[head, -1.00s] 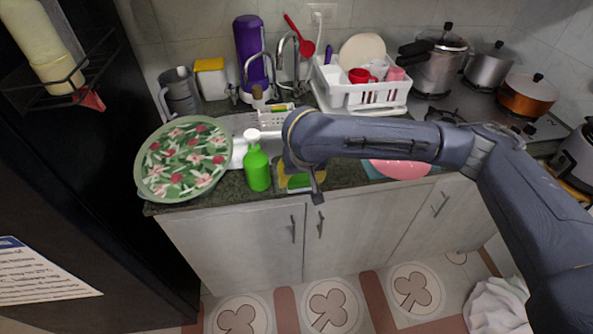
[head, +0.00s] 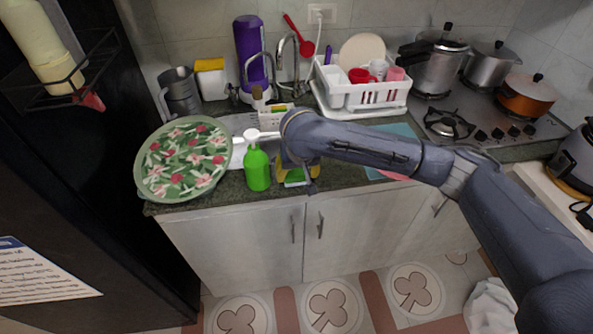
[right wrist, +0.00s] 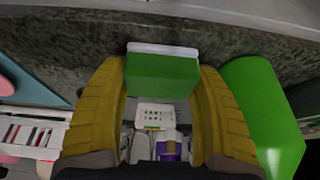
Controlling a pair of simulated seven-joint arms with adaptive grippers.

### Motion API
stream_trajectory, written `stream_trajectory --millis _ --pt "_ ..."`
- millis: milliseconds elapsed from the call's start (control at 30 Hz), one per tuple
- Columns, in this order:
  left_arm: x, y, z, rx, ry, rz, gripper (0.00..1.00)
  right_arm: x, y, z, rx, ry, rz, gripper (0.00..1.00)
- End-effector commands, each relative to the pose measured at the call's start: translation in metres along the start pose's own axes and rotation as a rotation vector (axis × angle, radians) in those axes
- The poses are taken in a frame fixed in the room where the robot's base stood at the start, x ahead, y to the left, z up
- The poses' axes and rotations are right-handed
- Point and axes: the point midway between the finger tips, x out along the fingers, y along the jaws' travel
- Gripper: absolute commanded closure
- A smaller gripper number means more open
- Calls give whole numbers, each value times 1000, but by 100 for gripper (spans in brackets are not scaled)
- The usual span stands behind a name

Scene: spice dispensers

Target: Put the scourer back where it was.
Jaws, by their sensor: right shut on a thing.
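The scourer, a green block with a white edge (right wrist: 162,76), is between the yellow finger pads of my right gripper (right wrist: 164,84) in the right wrist view. My right gripper is shut on it. In the head view, my right gripper (head: 299,172) is at the counter's front edge, just right of the green soap bottle (head: 257,169). A small green and white part of the scourer (head: 294,179) shows there, the rest hidden by the gripper. I cannot tell whether the scourer touches the counter. My left gripper is not in view.
A flowered tray (head: 184,160) lies left of the bottle. The sink with a white caddy (head: 275,118) is behind the gripper. A white dish rack (head: 362,95) stands behind the forearm. A blue mat (head: 404,131) and a mostly hidden pink plate are to the right.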

Motion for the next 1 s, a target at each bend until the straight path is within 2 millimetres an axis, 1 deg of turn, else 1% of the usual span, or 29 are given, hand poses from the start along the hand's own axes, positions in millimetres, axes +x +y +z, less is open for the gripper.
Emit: stream_trajectory --millis 333,367,533,867,1000 --pt "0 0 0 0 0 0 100 3 0 1 0 1 0 67" --pt "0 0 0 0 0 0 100 2 0 1 0 1 0 32" --pt "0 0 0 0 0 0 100 2 0 1 0 1 0 12" --pt "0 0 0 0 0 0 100 0 0 0 0 1 -1 11" --pt "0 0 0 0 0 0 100 -14 0 -2 -2 4 -2 11"
